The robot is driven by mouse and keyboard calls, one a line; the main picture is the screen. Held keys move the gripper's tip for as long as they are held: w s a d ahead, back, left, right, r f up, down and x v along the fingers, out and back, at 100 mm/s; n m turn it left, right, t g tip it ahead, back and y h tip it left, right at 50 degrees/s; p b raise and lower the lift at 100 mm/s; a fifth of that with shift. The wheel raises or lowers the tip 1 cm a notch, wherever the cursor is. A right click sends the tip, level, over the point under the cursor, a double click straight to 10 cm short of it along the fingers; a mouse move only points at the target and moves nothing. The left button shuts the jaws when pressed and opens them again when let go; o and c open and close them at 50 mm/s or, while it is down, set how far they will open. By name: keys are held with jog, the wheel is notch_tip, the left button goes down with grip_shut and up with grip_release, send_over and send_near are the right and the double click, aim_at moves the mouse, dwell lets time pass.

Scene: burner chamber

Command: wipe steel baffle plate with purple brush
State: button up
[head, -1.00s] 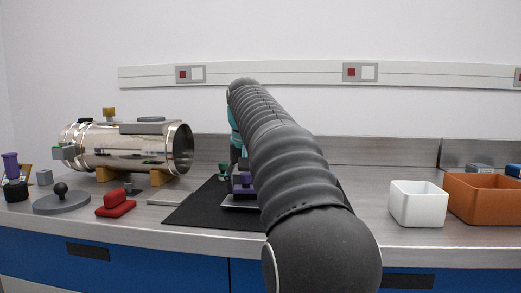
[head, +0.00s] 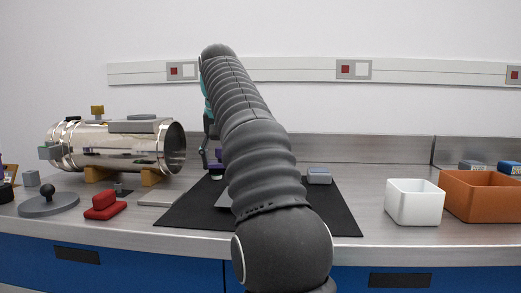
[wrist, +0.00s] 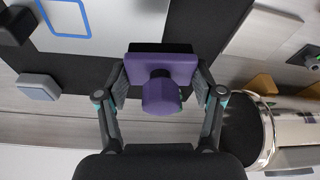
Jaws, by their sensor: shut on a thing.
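The purple brush (wrist: 162,93) is held between the two fingers of my gripper (wrist: 160,88), handle toward the wrist camera and dark bristle side away. In the head view the brush (head: 216,168) is a small purple patch beside my arm, above the back of the black mat. The steel baffle plate (wrist: 105,22) lies on the mat, pale with a blue rounded outline in the wrist view; the frame edge cuts it off. In the head view only a sliver of the plate (head: 224,200) shows beside my arm. The brush appears apart from the plate.
A grey block (head: 319,176) sits on the black mat (head: 330,213). Left are a shiny steel cylinder (head: 115,146) on yellow supports, a red block (head: 104,206) and a grey disc with a knob (head: 48,204). Right are a white bin (head: 414,203) and an orange bin (head: 484,196).

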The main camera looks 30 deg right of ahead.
jog(key=shift+r, duration=1.15)
